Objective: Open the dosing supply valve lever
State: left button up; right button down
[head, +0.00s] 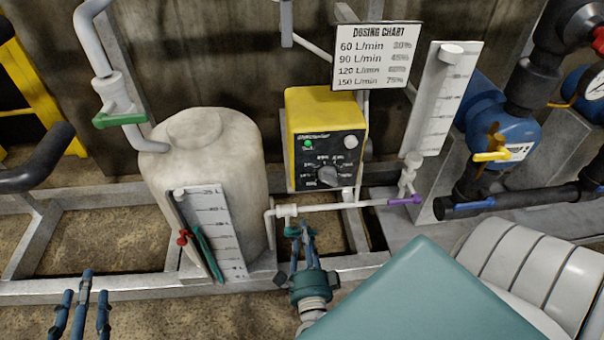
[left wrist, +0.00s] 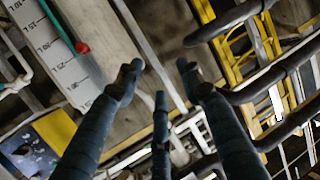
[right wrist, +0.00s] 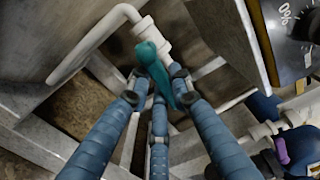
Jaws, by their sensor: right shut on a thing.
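In the right wrist view a teal lever (right wrist: 151,58) sits on a small white valve body on a white pipe (right wrist: 128,12). It points down the picture, between the fingers of my right gripper (right wrist: 156,84), which are closed around it. In the head view my right gripper (head: 298,232) reaches up to the white pipe (head: 340,206) between tank and dosing unit; its fingers hide most of the lever there. My left gripper (head: 84,285) is open and empty at the lower left, and its spread fingers show in the left wrist view (left wrist: 158,78).
A white tank (head: 205,140) with a level gauge (head: 212,225) and red marker (head: 183,238) stands left of the pipe. A yellow dosing unit (head: 326,110) is behind it. A green-handled valve (head: 119,118), purple lever (head: 405,200) and yellow-handled valve (head: 490,156) are nearby.

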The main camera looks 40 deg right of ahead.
jog(key=shift+s+r+n+p, duration=0.1)
jog(key=shift+r+n+p, duration=0.15)
jog(key=shift+n+p, duration=0.45)
pick_arm(q)
jog(key=s+a+f+g+y, duration=0.1)
jog(key=s+a+f+g, duration=0.1)
jog(key=s+f+g, duration=0.2)
jog(key=shift+s+a+f+g, duration=0.4)
jog(key=shift+s+f, duration=0.55)
jog(key=shift+f, duration=1.4)
pick_arm(e)
jog(key=c, duration=1.5)
grip_release()
pick_arm(q)
jog(key=shift+d, duration=0.1)
pick_arm(e)
jog(key=v, duration=1.2)
